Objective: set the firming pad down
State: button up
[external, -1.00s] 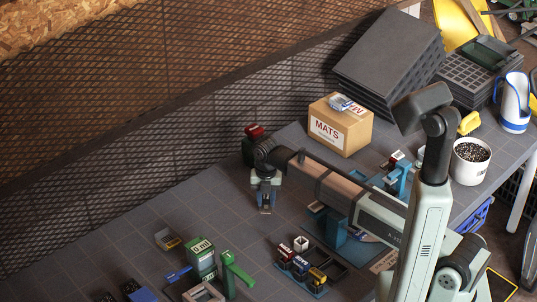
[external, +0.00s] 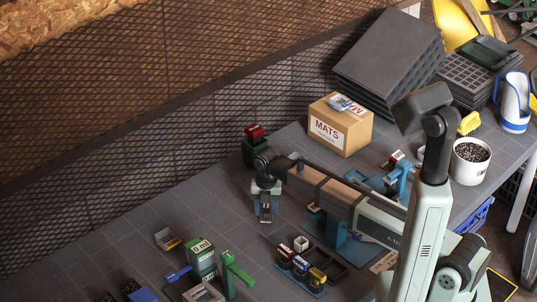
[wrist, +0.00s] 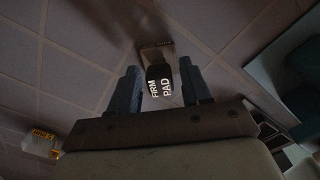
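The firming pad (wrist: 160,82), a dark block with white "FIRM PAD" lettering and a paler flat plate at its far end, is between my fingers in the wrist view. In the external view the pad (external: 265,212) shows small and partly hidden below my wrist, apparently on the grey table or just over it. My gripper (external: 265,207) points down around it. In the wrist view my gripper (wrist: 161,84) has a finger on each side of the pad, with a narrow gap showing at both sides. The fingers look open.
A blue stand (external: 334,230) and a rack of small labelled blocks (external: 300,270) are to the right. The tabletop left of my gripper is clear.

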aim_at(266, 206)
jog(key=shift+o, duration=0.7)
notch_tip(266, 206, up, 12)
jog(key=shift+r, duration=0.15)
dwell(0.6)
